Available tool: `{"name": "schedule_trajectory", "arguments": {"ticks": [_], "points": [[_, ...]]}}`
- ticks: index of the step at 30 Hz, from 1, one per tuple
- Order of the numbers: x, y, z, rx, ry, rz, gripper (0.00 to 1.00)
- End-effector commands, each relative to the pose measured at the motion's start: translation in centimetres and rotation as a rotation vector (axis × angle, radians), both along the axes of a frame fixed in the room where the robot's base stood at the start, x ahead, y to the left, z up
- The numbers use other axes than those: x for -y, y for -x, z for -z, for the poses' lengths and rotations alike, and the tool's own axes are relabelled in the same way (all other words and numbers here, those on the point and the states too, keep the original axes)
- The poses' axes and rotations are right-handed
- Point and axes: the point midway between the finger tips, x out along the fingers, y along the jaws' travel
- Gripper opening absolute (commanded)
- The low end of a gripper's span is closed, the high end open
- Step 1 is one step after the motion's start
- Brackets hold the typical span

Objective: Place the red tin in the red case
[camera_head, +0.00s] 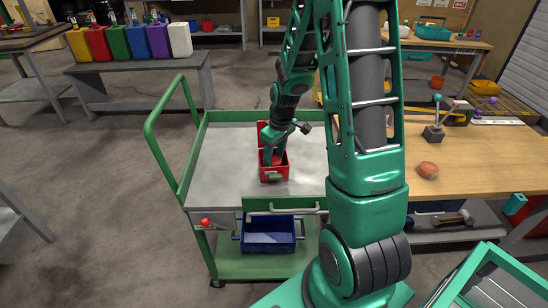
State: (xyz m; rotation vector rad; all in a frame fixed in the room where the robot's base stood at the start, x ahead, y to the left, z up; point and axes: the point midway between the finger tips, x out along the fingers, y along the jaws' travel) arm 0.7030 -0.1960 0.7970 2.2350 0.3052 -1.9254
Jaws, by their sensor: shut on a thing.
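The red case (274,173) stands open on the grey top of the green cart, its raised lid at the back. My gripper (273,154) points down into the case, its fingers at or just inside the opening. It is shut on the red tin (278,158), of which only a small red patch shows near the fingers. Red on red makes the tin hard to tell from the case, and I cannot tell whether it touches the case floor.
The green cart (227,155) has free top around the case and a blue bin (268,236) below. The wooden table (475,165) at the right bears an orange-red round thing (428,170) and a joystick (434,130). Coloured canisters stand on a bench (140,67) at the back left.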

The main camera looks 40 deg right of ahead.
Motion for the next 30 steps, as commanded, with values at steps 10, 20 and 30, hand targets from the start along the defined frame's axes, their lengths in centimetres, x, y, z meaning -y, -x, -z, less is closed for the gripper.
{"name": "schedule_trajectory", "arguments": {"ticks": [10, 20, 30], "points": [[0.0, 0.0, 0.2, 0.000, 0.000, 0.000, 0.54], [0.1, 0.0, -0.8, 0.002, 0.001, 0.000, 0.54], [0.4, 0.9, -6.9, 0.005, 0.002, 0.000, 0.54]]}}
